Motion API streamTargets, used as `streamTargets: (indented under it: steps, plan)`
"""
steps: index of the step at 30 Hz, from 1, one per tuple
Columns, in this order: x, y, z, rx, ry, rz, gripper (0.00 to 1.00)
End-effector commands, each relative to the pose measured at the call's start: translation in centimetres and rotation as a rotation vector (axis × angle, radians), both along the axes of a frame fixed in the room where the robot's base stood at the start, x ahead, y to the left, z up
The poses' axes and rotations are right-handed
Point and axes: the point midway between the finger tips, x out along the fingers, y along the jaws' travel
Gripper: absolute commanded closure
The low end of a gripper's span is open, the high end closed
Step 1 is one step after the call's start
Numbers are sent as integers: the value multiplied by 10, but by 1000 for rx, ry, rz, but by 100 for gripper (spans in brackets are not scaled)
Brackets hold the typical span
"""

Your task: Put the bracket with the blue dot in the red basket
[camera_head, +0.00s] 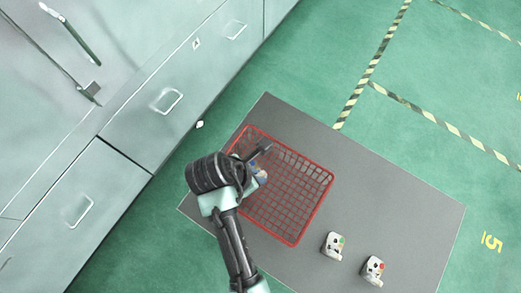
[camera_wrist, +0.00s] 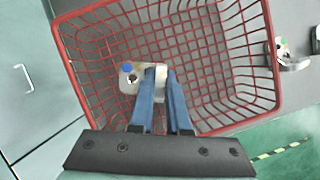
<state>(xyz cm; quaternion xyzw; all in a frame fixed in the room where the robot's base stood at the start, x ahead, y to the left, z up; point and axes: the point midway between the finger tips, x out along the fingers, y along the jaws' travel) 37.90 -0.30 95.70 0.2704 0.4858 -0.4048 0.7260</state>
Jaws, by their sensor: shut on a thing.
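The bracket with the blue dot (camera_wrist: 132,78) is a pale metal casting. In the wrist view it sits between the blue fingers of my gripper (camera_wrist: 160,72), which are shut on it. It shows over the open red basket (camera_wrist: 274,85); I cannot tell how high it is above the basket floor. In the head view the red basket (camera_head: 316,217) lies on a grey mat, and the bracket (camera_head: 262,179) shows partly beside my gripper (camera_head: 256,172) at the basket's left side, the arm hiding much of it.
Two more brackets stand on the grey mat (camera_head: 420,215) right of the basket: one with a green dot (camera_head: 333,247) and one with a red dot (camera_head: 373,270). Grey drawer cabinets (camera_head: 150,110) line the left. The mat's right part is mostly free.

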Motion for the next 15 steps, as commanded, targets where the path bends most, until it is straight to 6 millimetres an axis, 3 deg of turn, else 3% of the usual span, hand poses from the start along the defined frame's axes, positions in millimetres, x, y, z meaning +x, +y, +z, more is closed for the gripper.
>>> streamTargets:
  steps: [10, 15]
  plan:
    - [0, -1, -43, -1, 2, -3, 100]
    - [0, -1, -53, 0, -2, -4, 100]
